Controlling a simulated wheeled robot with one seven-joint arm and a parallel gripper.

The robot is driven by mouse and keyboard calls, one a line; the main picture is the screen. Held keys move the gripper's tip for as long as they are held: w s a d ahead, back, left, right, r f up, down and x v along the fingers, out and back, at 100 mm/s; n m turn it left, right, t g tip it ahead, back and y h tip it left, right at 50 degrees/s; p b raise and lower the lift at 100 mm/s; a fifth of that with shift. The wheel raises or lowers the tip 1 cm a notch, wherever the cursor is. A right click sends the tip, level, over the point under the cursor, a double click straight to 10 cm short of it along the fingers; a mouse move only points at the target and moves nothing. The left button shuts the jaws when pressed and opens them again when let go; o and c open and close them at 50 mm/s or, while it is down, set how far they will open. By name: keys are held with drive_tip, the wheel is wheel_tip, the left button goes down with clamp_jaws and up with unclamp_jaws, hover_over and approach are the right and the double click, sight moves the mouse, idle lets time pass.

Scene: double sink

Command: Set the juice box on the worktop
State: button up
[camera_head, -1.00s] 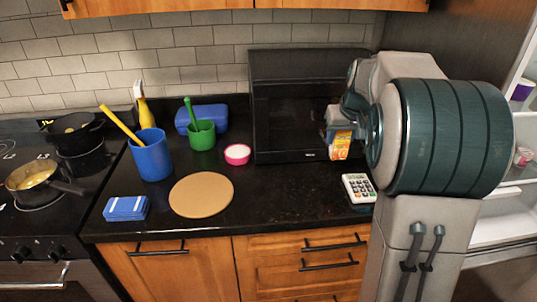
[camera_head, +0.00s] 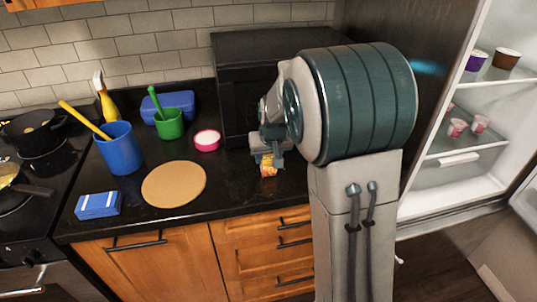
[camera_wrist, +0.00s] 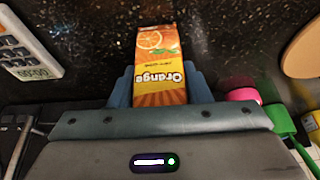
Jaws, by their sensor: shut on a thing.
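The orange juice box (camera_wrist: 160,65) is between the fingers of my gripper (camera_wrist: 160,88) in the wrist view, its "Orange" label facing the camera. In the head view the juice box (camera_head: 268,165) shows below my gripper (camera_head: 270,152), partly hidden by it, over the black worktop (camera_head: 230,190). My gripper is shut on it. I cannot tell whether the box's base touches the worktop. The dark speckled worktop (camera_wrist: 90,50) fills the background of the wrist view.
A black microwave (camera_head: 235,75) stands behind my gripper. A round tan board (camera_head: 174,184), a pink-rimmed bowl (camera_head: 207,140), a green cup (camera_head: 169,124) and a blue cup (camera_head: 120,148) stand to the left. A calculator-like keypad (camera_wrist: 25,48) lies nearby. An open fridge (camera_head: 460,150) is at right.

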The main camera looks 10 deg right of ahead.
drive_tip(key=shift+f, duration=0.2)
drive_tip(key=o, duration=1.1)
drive_tip(key=shift+r, duration=0.1)
drive_tip(key=shift+s+r, duration=0.15)
drive_tip(key=shift+r, duration=0.45)
drive_tip(key=v, duration=1)
drive_tip(key=shift+g, duration=0.7)
drive_tip(key=s+f, duration=0.1)
drive_tip(key=s, duration=0.7)
drive_tip(key=s+f, duration=0.2)
drive_tip(key=s, duration=0.5)
drive_tip(key=s+f, duration=0.1)
drive_tip(key=s, duration=0.7)
drive_tip(key=shift+s+f, duration=0.4)
